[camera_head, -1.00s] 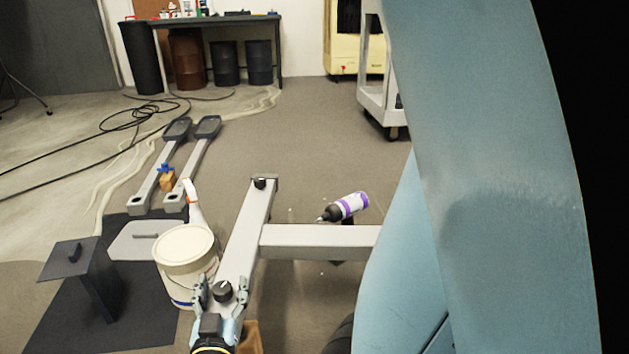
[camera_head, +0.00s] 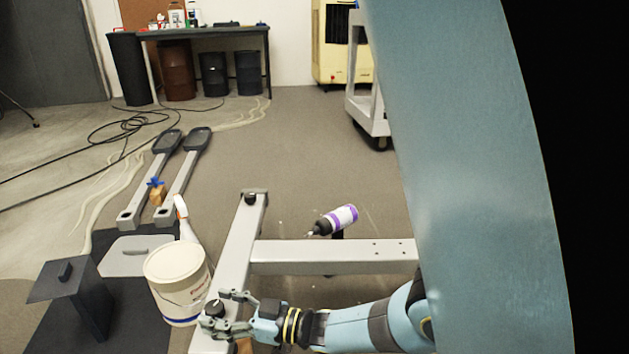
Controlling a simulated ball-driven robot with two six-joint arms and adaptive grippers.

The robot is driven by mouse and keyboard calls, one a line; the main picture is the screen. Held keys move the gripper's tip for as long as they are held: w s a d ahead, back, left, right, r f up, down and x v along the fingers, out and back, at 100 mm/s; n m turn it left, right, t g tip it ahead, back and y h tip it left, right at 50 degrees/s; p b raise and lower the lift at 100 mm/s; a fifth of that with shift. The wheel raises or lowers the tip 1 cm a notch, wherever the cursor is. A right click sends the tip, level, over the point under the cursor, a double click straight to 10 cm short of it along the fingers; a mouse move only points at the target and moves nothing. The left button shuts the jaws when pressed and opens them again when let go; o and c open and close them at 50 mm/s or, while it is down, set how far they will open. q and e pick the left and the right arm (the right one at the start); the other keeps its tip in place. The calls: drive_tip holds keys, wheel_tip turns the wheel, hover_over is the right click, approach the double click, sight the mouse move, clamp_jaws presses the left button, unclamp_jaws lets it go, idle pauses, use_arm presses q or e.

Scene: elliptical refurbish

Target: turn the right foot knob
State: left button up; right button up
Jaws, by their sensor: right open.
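The grey elliptical frame has a foot bar (camera_head: 240,243) with a black round knob near each end. The near knob (camera_head: 212,308) sits on top of the bar's near end. The far knob (camera_head: 250,198) is at the other end, clear of anything. My right gripper (camera_head: 216,309) comes in from the right, low over the near end. Its fingers are open and lie on either side of the near knob; I cannot tell whether they touch it. My left gripper is not in view.
Two pedal arms (camera_head: 184,180) lie on the floor. Open floor lies beyond the frame.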

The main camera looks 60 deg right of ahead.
use_arm(q)
wheel_tip(320, 180, up, 25)
drive_tip(key=w+t+p, duration=0.1)
drive_tip(key=t+p, duration=0.1)
drive_tip(key=p, duration=1.6)
drive_tip(key=shift+w+f+h, duration=0.15)
drive_tip(key=shift+w+h, duration=0.05)
drive_tip(key=shift+h, duration=0.1)
use_arm(e)
drive_tip(key=s+d+f+m+g+h, duration=0.1)
drive_tip(key=s+g+h, duration=0.2)
drive_tip(key=s, duration=1.2)
drive_tip(key=s+d+f+m+g+h, duration=0.1)
drive_tip(key=s+g, duration=0.6)
drive_tip(key=s, duration=0.8)
drive_tip(key=shift+s+d+m+h, duration=0.15)
drive_tip(key=shift+d+m+h, duration=0.3)
drive_tip(key=shift+h, duration=0.55)
drive_tip(key=shift+f, duration=0.1)
